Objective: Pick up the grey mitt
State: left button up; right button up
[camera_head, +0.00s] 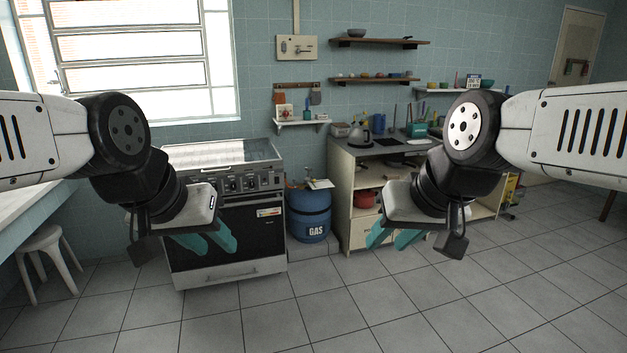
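I cannot make out the grey mitt with certainty. A small greyish item (315,97) hangs from the hook rack on the tiled wall, but it is too small to tell what it is. My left gripper (217,249) is in the air in front of the stove, with its teal fingers apart and nothing between them. My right gripper (385,246) is in the air in front of the cabinet, also with its teal fingers apart and empty. Both grippers are well away from the wall rack.
A white stool (43,240) is at the left. The tiled floor (330,310) in front is clear.

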aim_at(315, 97)
jog(key=i+z, duration=0.45)
jog(key=i, duration=3)
jog(key=i+l+u, duration=0.1)
jog(key=i, duration=1.25)
